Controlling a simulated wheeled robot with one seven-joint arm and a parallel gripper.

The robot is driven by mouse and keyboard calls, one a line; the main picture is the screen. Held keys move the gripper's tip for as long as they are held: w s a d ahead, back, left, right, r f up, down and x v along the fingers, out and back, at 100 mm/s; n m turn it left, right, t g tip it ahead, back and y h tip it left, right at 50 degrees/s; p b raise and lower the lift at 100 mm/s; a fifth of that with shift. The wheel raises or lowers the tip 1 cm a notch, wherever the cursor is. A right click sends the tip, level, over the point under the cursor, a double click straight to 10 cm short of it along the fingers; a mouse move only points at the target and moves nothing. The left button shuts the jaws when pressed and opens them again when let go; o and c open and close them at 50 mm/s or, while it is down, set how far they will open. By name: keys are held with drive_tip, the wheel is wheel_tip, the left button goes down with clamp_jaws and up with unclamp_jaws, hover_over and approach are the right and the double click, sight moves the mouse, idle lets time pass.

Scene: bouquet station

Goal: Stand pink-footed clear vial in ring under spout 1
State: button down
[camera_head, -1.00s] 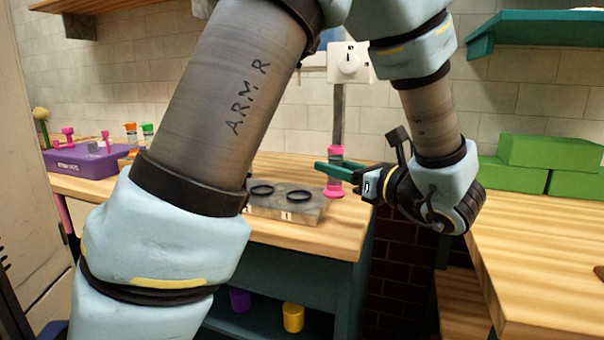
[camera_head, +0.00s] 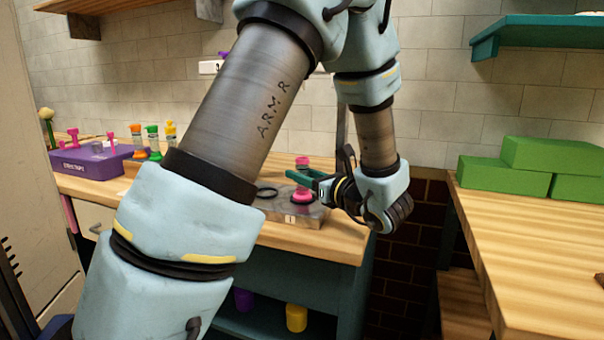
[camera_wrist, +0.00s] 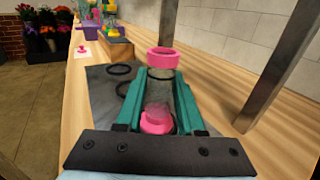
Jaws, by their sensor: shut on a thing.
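My gripper (camera_head: 310,180) has green fingers shut on the vial's clear body. In the head view the vial (camera_head: 302,163) looks upright, its pink foot at the right-hand ring place of the grey stand, above a label that looks like 1. I cannot tell whether the foot is inside the ring or just above it. A dark ring (camera_head: 267,192) at the left is empty. In the wrist view several dark rings (camera_wrist: 119,70) show on the stand (camera_wrist: 104,98). The spout is hidden behind my arm.
A purple box (camera_head: 85,162) with pink pieces and several coloured-capped vials (camera_head: 152,135) stand at the left of the bench. Green boxes (camera_head: 510,175) sit on the right-hand table.

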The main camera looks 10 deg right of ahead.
drive_tip(key=shift+f, duration=0.1)
drive_tip(key=c, duration=0.5)
unclamp_jaws()
drive_tip(key=shift+r, duration=0.2)
drive_tip(key=b+v, duration=0.2)
drive_tip(key=v, duration=1)
drive_tip(key=shift+f, duration=0.1)
drive_tip(key=shift+d, duration=0.1)
